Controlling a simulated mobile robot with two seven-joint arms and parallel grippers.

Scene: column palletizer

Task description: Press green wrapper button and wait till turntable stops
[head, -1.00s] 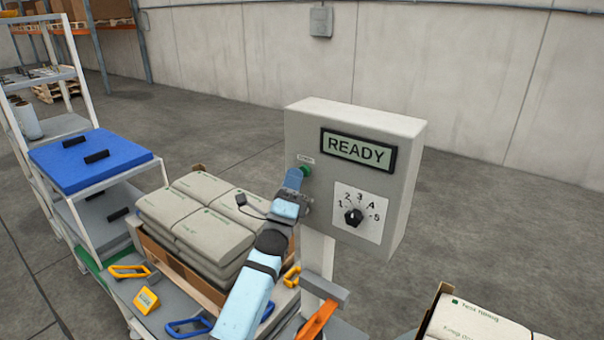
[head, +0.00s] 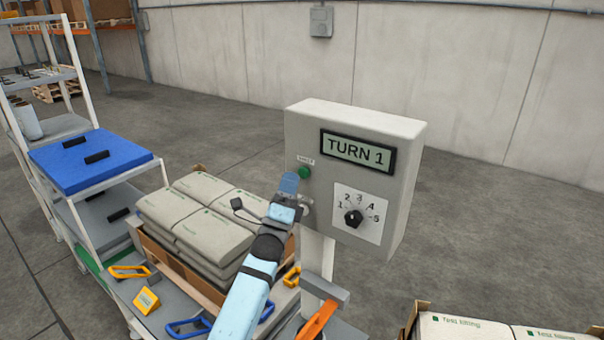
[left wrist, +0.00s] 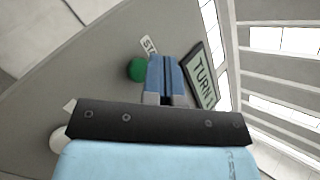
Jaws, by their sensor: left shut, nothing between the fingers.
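The green button (head: 305,172) sits on the left of the front of a grey control box (head: 300,140). The display (head: 358,152) on the box reads "TURN 1". My left gripper (head: 289,182) is shut and empty, just below and left of the button, with a small gap visible. In the left wrist view the green button (left wrist: 136,70) shows beside the blue fingers (left wrist: 162,72), and the display (left wrist: 202,76) stands on their other side. At the bottom right, a load of sacks (head: 465,328) shows partly; the turntable itself is out of view. My right gripper is not in view.
A dial (head: 353,216) sits below the display. Stacked sacks (head: 200,215) lie in a box left of my arm. Blue and yellow handles and a yellow block (head: 146,301) lie on the cart. A shelf rack with a blue top (head: 90,160) stands left. The floor behind the box is clear.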

